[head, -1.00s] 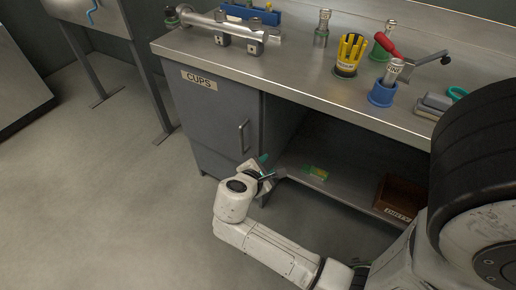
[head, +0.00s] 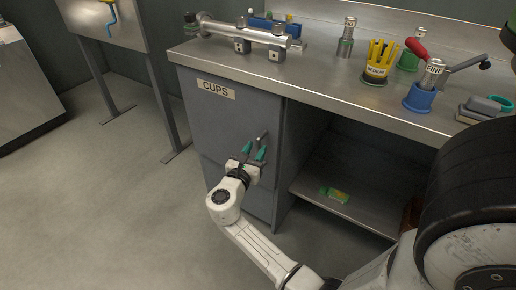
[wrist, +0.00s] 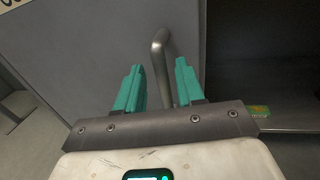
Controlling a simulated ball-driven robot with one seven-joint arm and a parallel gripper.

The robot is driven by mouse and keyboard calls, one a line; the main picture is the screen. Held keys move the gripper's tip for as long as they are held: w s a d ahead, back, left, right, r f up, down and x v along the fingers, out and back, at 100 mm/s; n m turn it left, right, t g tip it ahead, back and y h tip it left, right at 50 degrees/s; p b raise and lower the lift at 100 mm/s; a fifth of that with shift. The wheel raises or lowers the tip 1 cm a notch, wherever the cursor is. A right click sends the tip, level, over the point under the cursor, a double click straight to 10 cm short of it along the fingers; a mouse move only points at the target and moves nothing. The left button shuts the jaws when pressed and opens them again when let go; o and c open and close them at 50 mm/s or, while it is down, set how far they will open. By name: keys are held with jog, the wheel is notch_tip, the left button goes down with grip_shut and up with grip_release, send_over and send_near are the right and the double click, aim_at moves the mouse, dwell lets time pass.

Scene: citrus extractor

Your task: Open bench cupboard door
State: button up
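The bench cupboard door (head: 225,123) is grey, shut, and carries a "CUPS" label (head: 215,89). It also shows in the wrist view (wrist: 95,60). Its handle (head: 264,138) is a vertical metal bar near the door's right edge. In the wrist view the handle (wrist: 160,62) rises between the two green fingers. My gripper (head: 254,151) is at the handle in the head view. It is open, with one finger on each side of the bar (wrist: 160,85) and gaps visible. The handle's lower end is hidden behind my gripper.
An open shelf (head: 360,207) with a green and yellow packet (head: 335,194) lies right of the cupboard. The bench top (head: 320,86) above holds a metal pipe fixture (head: 243,34), a yellow-topped cup (head: 378,64) and a blue holder (head: 419,97). Floor (head: 100,200) at the left is clear.

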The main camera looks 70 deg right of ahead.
jog(key=shift+s+d, duration=0.1)
jog(key=shift+d, duration=1.3)
grip_shut()
